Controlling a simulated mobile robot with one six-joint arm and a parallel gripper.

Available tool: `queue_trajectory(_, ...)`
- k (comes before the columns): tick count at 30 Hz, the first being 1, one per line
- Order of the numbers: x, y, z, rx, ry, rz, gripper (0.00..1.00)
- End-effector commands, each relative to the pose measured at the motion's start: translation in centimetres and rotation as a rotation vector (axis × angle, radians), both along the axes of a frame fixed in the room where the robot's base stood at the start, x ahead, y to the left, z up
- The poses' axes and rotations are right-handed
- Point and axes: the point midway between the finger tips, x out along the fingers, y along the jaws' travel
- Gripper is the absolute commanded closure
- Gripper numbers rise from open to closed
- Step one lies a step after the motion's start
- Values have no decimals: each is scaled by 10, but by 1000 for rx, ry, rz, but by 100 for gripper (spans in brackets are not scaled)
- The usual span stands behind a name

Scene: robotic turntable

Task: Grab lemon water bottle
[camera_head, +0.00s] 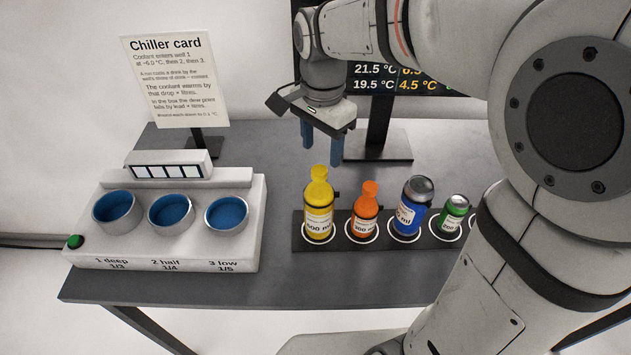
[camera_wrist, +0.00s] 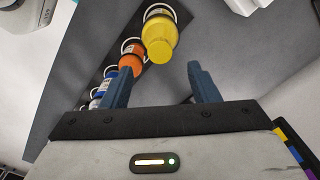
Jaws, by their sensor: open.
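The lemon water bottle looks to be the yellow bottle (camera_head: 319,208) with a yellow cap, upright at the left end of a dark strip of white-ringed spots. Its label print is too small to read fully. In the wrist view the yellow bottle (camera_wrist: 160,35) lies just beyond the fingertips, roughly between their lines. My gripper (camera_head: 321,157) points down with its two blue fingers apart and empty, above and behind the bottle. The wrist view also shows the open fingers (camera_wrist: 161,75). They do not appear to touch the bottle.
To the right stand an orange bottle (camera_head: 365,210), a blue container (camera_head: 411,212) and a green can (camera_head: 454,216). A white chiller (camera_head: 178,247) with three blue wells stands left, with a card (camera_head: 176,85) behind it. A screen (camera_head: 378,85) stands behind my gripper.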

Motion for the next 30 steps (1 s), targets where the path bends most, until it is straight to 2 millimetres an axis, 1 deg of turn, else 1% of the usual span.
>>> queue_trajectory(8,-3,3,-33,-2,5,2,45)
queue_trajectory(12,-4,5,-55,-1,3,2,45)
queue_trajectory(15,-4,5,-64,0,1,3,45)
queue_trajectory(23,-4,5,-66,1,-1,4,45)
queue_trajectory(30,-4,5,-66,1,-1,4,65)
